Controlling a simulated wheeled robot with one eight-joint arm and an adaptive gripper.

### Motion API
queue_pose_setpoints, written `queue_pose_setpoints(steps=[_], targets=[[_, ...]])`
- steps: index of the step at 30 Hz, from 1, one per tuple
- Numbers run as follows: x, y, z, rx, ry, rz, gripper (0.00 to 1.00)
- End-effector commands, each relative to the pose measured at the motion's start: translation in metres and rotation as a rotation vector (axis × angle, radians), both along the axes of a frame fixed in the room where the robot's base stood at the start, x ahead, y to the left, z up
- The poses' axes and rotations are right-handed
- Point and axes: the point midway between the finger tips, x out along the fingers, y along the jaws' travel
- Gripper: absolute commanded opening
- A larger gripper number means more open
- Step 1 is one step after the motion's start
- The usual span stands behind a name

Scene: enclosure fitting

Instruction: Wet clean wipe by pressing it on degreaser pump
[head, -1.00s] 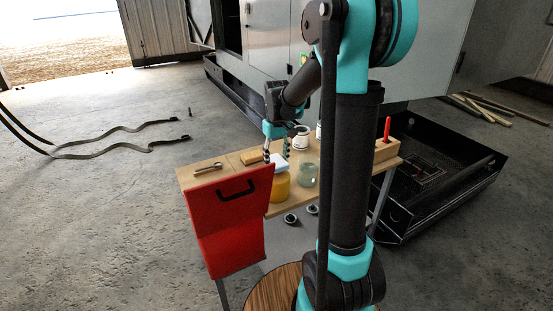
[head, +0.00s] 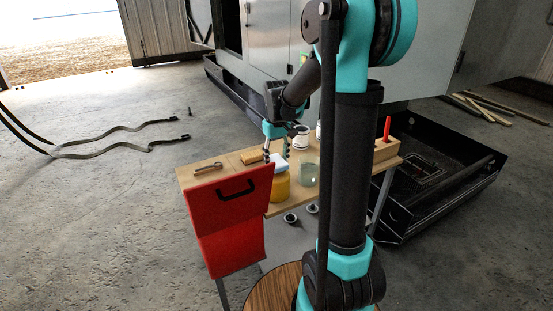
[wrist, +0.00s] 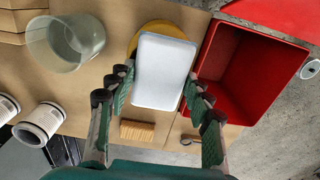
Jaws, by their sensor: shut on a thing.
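The clean wipe (wrist: 164,71), a pale blue-white rectangular pad, is between the two fingers of my gripper (wrist: 158,92) in the wrist view. My gripper (head: 277,155) is shut on it in the head view, where the wipe (head: 280,160) shows right above a yellow round container (head: 280,188). In the wrist view the yellow container (wrist: 149,27) is mostly hidden beneath the wipe; only its rim shows. It may be the degreaser pump, but no label is readable. Whether wipe and container touch, I cannot tell.
A red open bin (wrist: 243,75) stands beside the yellow container. A clear glass jar (wrist: 65,43) is on its other side. A brush (wrist: 145,131), white bottles (wrist: 38,123) and a wooden block with a red item (head: 387,130) share the table.

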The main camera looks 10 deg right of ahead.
Motion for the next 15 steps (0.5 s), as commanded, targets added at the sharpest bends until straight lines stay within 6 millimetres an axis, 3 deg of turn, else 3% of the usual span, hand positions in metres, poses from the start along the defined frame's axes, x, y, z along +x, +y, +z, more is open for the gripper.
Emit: queue_pose_setpoints(steps=[9,15], targets=[[0.0,0.0,0.001,0.0,0.0,0.0,0.28],[0.0,0.0,0.013,0.0,0.0,0.0,0.28]])
